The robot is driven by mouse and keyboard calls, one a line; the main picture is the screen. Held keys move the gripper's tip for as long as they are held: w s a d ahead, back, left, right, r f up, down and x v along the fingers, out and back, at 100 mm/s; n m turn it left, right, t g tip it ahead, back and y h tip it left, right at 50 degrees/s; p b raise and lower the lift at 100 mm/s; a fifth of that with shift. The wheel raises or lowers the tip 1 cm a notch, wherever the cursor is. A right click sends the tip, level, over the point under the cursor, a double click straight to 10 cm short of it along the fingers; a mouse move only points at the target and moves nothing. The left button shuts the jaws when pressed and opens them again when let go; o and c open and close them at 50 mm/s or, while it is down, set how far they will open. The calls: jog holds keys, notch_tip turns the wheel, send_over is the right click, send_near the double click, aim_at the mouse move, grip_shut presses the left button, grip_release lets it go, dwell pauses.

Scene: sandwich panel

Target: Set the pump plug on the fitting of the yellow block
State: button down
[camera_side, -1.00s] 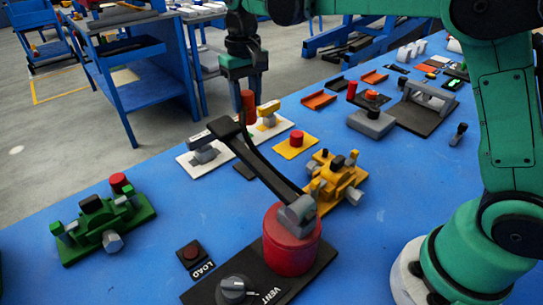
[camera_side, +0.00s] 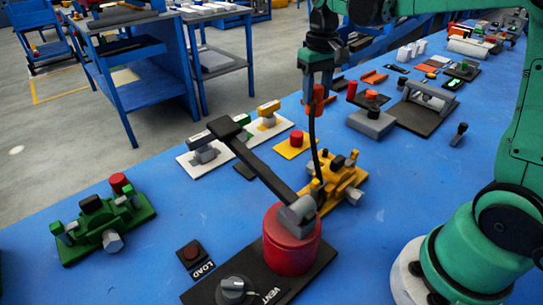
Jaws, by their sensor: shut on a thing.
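My gripper (camera_side: 317,86) is shut on the red-orange pump plug (camera_side: 316,100) and holds it above the table, up and slightly left of the yellow block in the picture. A thin black hose (camera_side: 312,140) hangs from the plug and runs down in front of the yellow block's left part. The yellow block (camera_side: 345,188) sits on the table with dark and grey parts on top; I cannot tell which is its fitting. The red pump (camera_side: 290,245) stands in front of it, with its long black lever (camera_side: 265,170) reaching back to the left.
A green block (camera_side: 105,220) stands at the left. White plates with valves (camera_side: 205,155) and a yellow plate with a red knob (camera_side: 296,141) lie behind the lever. A grey block (camera_side: 371,123) and a dark fixture (camera_side: 415,115) are at right.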

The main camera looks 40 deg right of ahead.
jog(key=s+d+f, duration=0.2)
jog(key=s+f, duration=0.1)
send_over(326, 150)
jog(key=shift+f, duration=2.1)
jog(key=shift+f, duration=0.15)
jog(key=shift+f, duration=0.6)
jog(key=shift+f, duration=0.2)
jog(key=shift+f, duration=0.25)
jog(key=shift+f, duration=0.35)
dwell(0.4)
